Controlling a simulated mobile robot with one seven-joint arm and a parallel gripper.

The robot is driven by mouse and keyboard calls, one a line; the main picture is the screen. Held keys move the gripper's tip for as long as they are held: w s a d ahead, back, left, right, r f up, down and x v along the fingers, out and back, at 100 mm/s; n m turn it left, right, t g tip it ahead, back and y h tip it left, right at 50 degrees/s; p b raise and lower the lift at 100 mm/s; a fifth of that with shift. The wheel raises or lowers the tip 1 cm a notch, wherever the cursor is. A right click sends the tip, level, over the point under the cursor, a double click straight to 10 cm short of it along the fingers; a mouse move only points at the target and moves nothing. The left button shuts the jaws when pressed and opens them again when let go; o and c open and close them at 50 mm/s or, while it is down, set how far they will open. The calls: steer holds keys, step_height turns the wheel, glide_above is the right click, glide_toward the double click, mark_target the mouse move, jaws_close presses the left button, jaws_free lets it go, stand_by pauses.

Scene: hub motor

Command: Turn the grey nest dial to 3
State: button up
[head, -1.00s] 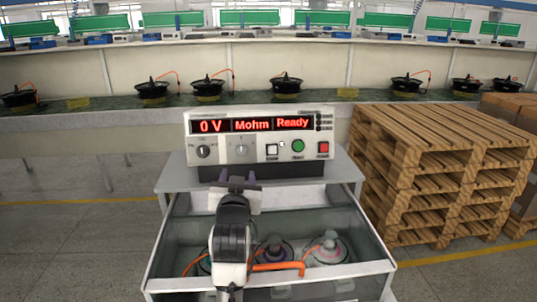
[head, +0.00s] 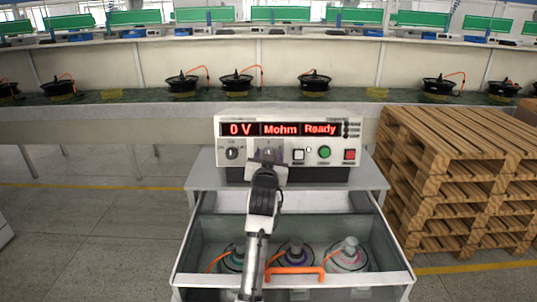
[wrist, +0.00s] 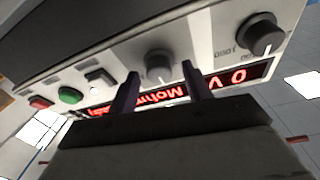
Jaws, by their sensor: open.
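The tester (head: 290,119) is a white box with a red display reading "0 V", "Mohm" and "Ready". Its grey dial (wrist: 158,64) is the lighter knob, with a pale pointer line, and shows in the wrist view between my fingers. The number it points to is not legible. My gripper (wrist: 160,76) is open, with one finger to each side of the grey dial; I cannot tell whether they touch it. In the head view my gripper (head: 267,160) partly covers that dial. A darker dial (wrist: 261,34) sits beside it, also seen in the head view (head: 232,153).
A white button (head: 298,154), green button (head: 324,152) and red button (head: 349,155) lie right of the dials. Below, an open drawer (head: 190,250) holds several round fixtures and an orange cable. Wooden pallets (head: 440,170) stand at the right.

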steer(key=shift+w, duration=0.2)
steer(key=c, duration=1)
steer(key=shift+o, duration=0.2)
steer(key=shift+m, duration=0.3)
steer(key=m+h+b, duration=0.1)
steer(key=m+b, duration=0.1)
steer(key=m, duration=0.2)
steer(key=m+g+b, duration=0.1)
steer(key=m, duration=0.3)
steer(key=m+g+h+b, duration=0.1)
steer(key=m+b, duration=0.1)
steer(key=m, duration=0.3)
steer(key=shift+r+h+b, duration=0.1)
steer(key=shift+h+b, duration=0.2)
